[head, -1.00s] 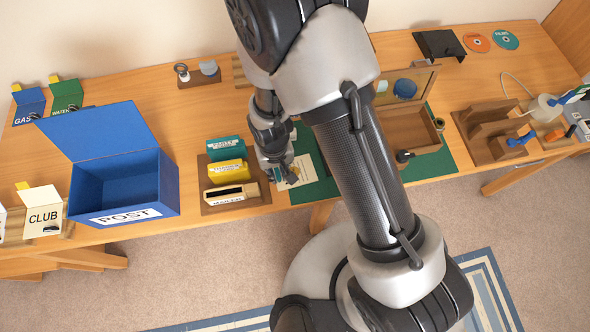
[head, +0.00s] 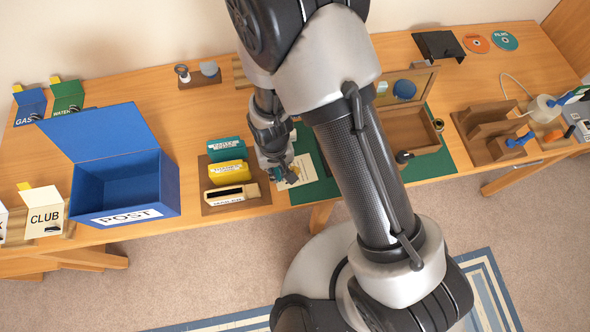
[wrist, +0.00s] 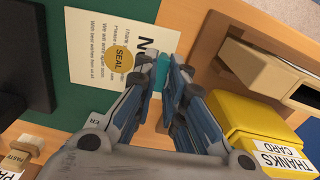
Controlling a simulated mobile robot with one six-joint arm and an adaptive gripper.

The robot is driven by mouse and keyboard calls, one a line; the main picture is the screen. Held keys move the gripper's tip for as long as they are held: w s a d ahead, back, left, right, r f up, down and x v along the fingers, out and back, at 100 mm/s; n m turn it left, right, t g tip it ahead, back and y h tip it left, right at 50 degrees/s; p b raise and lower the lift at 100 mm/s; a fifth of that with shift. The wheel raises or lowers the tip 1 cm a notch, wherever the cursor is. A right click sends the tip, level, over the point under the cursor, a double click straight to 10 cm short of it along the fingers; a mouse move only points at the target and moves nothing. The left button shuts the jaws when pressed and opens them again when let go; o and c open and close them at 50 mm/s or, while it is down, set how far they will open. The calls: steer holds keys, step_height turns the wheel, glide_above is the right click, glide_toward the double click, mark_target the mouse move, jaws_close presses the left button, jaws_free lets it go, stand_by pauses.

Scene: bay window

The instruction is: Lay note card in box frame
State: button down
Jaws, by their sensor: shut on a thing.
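The note card (head: 305,168), a cream sheet with dark print and a round gold seal, lies over the green mat at the front middle of the table. It also shows in the wrist view (wrist: 95,58). My gripper (head: 278,174) is at the card's left end in the head view. In the wrist view my gripper (wrist: 162,75) is shut on a small teal piece at the card's edge, which looks like its tab. Whether the card touches the mat, I cannot tell. The wooden box frame (head: 405,126) is open to the right, partly behind my arm, its lid raised.
A wooden rack (head: 262,199) with teal, yellow and cream boxes stands close left of my gripper. The blue POST box (head: 170,190) is farther left. A wooden stand (head: 480,148) is right of the frame. Small dark-topped items (head: 403,156) sit by the frame's front.

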steer(key=shift+r+p, duration=0.3)
steer(key=shift+r, duration=0.2)
steer(key=shift+r+p, duration=1.25)
steer(key=shift+r, duration=0.45)
